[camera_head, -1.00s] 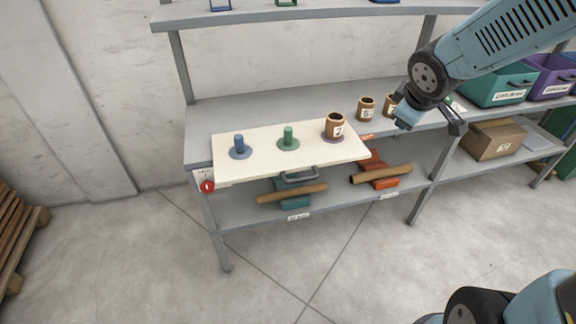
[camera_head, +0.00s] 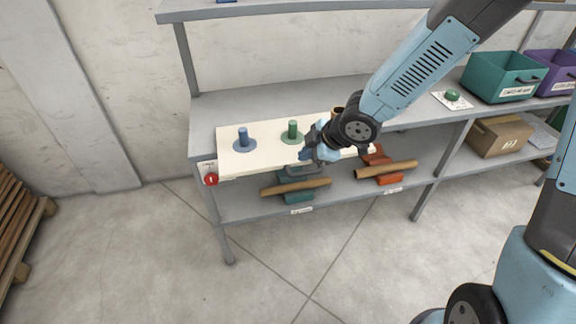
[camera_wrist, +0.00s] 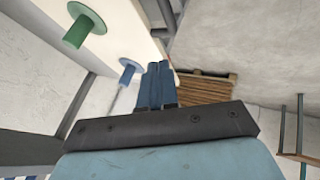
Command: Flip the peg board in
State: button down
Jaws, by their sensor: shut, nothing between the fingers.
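The peg board (camera_head: 262,157) is a cream panel lying flat on the shelf's left part, with its front edge at the shelf front. It carries a blue peg (camera_head: 243,138) and a green peg (camera_head: 292,131); the right part is hidden behind my arm. A grey handle (camera_head: 304,170) sits at the board's front edge. My gripper (camera_head: 308,155) is just above the handle, beside the board's front; contact cannot be told. In the wrist view my fingers (camera_wrist: 158,72) are together and empty, with the board (camera_wrist: 118,38), green peg (camera_wrist: 84,25) and blue peg (camera_wrist: 129,72) beyond.
The lower shelf holds brown tubes (camera_head: 296,188) on teal and red cradles. A red round button (camera_head: 211,179) is on the left shelf post. A green button (camera_head: 452,95), a teal bin (camera_head: 500,78) and a cardboard box (camera_head: 498,137) stand right. Floor in front is clear.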

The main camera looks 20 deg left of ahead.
aim_at(288, 165)
jog(key=shift+a+f, duration=0.1)
jog(key=shift+f, duration=0.05)
jog(key=shift+x, duration=4.85)
jog(key=shift+w, duration=0.15)
